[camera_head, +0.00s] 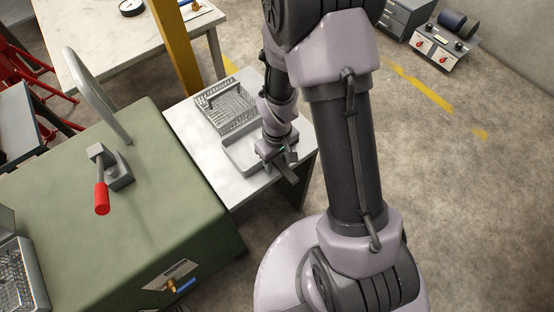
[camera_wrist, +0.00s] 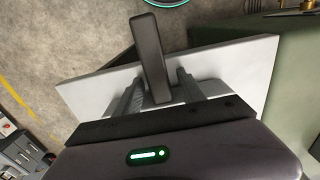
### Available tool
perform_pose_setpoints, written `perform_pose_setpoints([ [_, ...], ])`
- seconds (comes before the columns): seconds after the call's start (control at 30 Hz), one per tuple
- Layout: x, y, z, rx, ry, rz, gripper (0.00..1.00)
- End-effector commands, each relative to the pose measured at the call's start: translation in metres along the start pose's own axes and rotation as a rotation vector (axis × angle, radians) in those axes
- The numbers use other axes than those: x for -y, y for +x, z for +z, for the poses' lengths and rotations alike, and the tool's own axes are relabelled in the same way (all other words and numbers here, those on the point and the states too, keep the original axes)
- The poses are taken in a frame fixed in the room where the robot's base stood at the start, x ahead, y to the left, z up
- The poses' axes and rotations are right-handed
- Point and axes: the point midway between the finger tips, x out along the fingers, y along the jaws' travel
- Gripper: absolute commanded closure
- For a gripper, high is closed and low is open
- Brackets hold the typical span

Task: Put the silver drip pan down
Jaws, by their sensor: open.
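The silver drip pan (camera_head: 236,159) is a shallow light-grey tray at the front of a small white table (camera_head: 246,187). It looks level and resting on the tabletop, though my arm hides its right part. My gripper (camera_head: 284,166) is at the pan's right front side, low over the table. In the wrist view my gripper (camera_wrist: 160,90) is open, with a finger on each side of a dark grey bar (camera_wrist: 150,50). Gaps show beside the bar. It looks like a handle; its join to the pan is hidden.
A wire basket (camera_head: 226,106) stands behind the pan on the same table. Left is a green cabinet (camera_head: 130,200) with a red-handled clamp (camera_head: 102,195) and a curved grey handle (camera_head: 98,95). A yellow post (camera_head: 176,50) rises behind.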

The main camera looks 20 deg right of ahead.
Motion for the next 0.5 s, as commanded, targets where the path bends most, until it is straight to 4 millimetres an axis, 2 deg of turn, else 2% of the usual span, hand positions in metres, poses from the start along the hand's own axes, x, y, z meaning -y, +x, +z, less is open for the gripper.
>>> perform_pose_setpoints([
  [0.13,0.000,-0.026,-0.001,-0.003,0.000,0.001,0.53],
  [0.33,0.000,-0.086,-0.001,-0.003,0.000,0.001,0.53],
  [0.5,0.000,-0.117,-0.001,-0.002,0.000,0.000,0.53],
])
